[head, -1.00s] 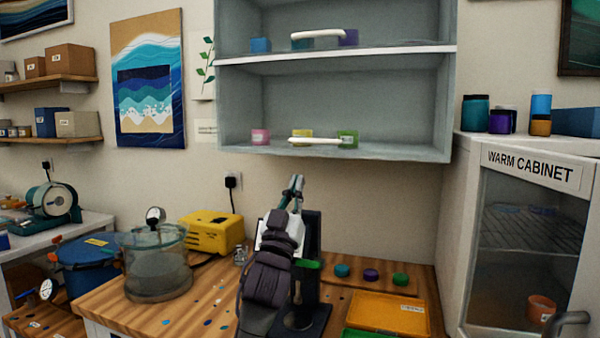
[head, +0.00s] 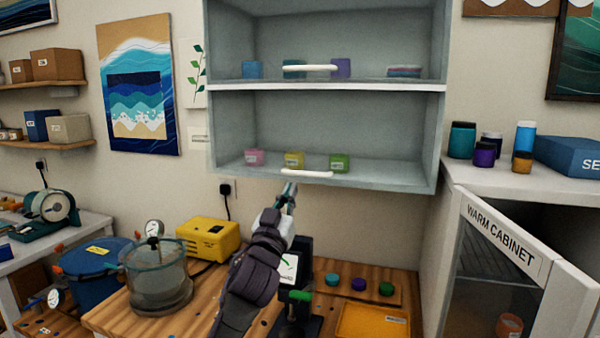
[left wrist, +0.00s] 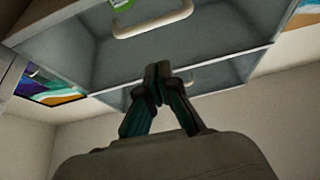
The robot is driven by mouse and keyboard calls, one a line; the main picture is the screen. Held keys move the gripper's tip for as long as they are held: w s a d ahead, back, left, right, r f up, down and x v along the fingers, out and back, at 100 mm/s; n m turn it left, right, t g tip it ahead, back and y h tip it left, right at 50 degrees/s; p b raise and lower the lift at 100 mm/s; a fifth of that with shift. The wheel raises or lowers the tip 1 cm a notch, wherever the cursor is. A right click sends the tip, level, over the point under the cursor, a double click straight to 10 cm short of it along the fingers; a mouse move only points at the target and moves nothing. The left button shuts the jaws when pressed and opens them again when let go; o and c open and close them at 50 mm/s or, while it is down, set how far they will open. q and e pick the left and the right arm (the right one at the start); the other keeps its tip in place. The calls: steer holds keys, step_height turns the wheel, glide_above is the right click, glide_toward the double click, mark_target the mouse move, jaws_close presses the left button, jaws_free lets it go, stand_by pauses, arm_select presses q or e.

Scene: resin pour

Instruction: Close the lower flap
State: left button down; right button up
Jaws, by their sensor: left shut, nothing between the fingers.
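The wall cabinet (head: 325,88) has two compartments, each with a clear front flap. The lower flap's white handle (head: 307,173) sits low, near the cabinet's bottom front edge, and the flap appears to hang down over the opening. The upper flap's white handle (head: 308,68) is above it. My left gripper (head: 290,187) is shut and empty, just below and left of the lower handle, with no clear contact. In the left wrist view its fingertips (left wrist: 158,72) are together in front of the cabinet, apart from a white handle (left wrist: 152,20). My right gripper is not in view.
Below are a clear chamber (head: 157,275), a yellow machine (head: 208,238) and small coloured pots. At right stands the warm cabinet, its labelled door (head: 500,234) ajar. Wall space below the wall cabinet is free.

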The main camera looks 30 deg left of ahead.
arm_select(q)
steer(key=w, duration=0.2)
steer(key=w+a+p, duration=0.1)
steer(key=w, duration=0.2)
steer(key=w+a+r+p, duration=0.1)
steer(key=w, duration=0.1)
steer(key=shift+w, duration=0.4)
steer(key=shift+f, duration=0.1)
